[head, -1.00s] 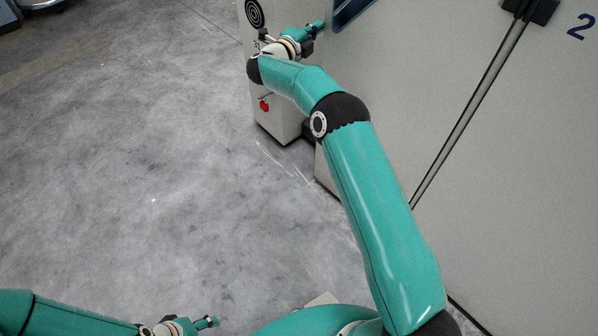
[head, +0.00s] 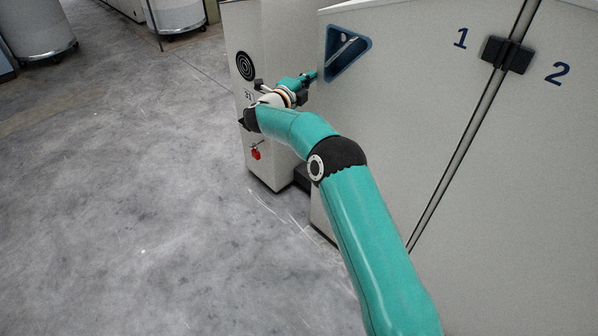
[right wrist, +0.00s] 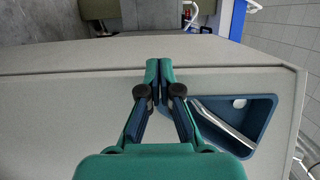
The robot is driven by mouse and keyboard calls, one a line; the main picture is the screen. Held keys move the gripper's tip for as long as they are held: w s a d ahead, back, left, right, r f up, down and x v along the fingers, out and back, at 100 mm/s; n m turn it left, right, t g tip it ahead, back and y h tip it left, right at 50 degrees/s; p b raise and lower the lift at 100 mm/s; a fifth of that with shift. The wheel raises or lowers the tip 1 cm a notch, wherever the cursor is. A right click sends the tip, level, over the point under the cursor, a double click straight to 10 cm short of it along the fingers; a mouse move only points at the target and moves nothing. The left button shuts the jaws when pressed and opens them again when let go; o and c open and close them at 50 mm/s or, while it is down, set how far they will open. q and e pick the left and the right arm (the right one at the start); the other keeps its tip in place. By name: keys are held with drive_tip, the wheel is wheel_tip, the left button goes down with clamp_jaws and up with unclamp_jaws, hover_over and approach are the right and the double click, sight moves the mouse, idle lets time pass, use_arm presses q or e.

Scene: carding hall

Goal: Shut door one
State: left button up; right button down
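Door one is the light grey panel (head: 400,110) marked with a blue 1, on the right in the head view; it also shows in the right wrist view (right wrist: 60,120). Its blue recessed pocket (head: 347,52) with a metal bar inside is near its upper left; the pocket (right wrist: 245,115) lies right of my fingers in the wrist view. My right gripper (head: 312,76) is by the door's left edge, just below and left of the pocket. Its fingers (right wrist: 160,70) are together, with nothing visible between them. I cannot tell whether they touch the door. My left gripper is out of view.
A black latch (head: 507,54) straddles the seam between door one and door two (head: 545,180). A grey cabinet (head: 262,150) with a red knob (head: 256,154) stands behind my right gripper. Pale cans (head: 40,30) stand at the back left. The floor (head: 130,200) on the left is clear.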

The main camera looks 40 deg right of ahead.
drive_tip(key=s+a, duration=0.2)
drive_tip(key=a, duration=1.2)
drive_tip(key=s+d+f+n, duration=0.25)
drive_tip(key=d+f, duration=0.25)
drive_tip(key=f, duration=0.3)
drive_tip(key=s+a+f+n+t+y, duration=0.1)
drive_tip(key=a+f+n+t+y, duration=0.3)
drive_tip(key=f+n, duration=0.55)
drive_tip(key=s+a+f+n+g+y, duration=0.4)
drive_tip(key=s+a+f+n+y, duration=0.7)
drive_tip(key=s+a+f, duration=0.6)
drive_tip(key=s+a+f+n+g+y, duration=0.2)
drive_tip(key=s+a+n+g+y, duration=0.15)
drive_tip(key=s, duration=0.65)
drive_tip(key=s+a+f+n+g+y, duration=0.2)
drive_tip(key=s+a+n+g, duration=0.15)
drive_tip(key=s, duration=0.55)
wheel_tip(320, 180, up, 27)
drive_tip(key=p, duration=2.6)
drive_tip(key=shift+m+t+p, duration=0.3)
drive_tip(key=shift+m+p, duration=0.1)
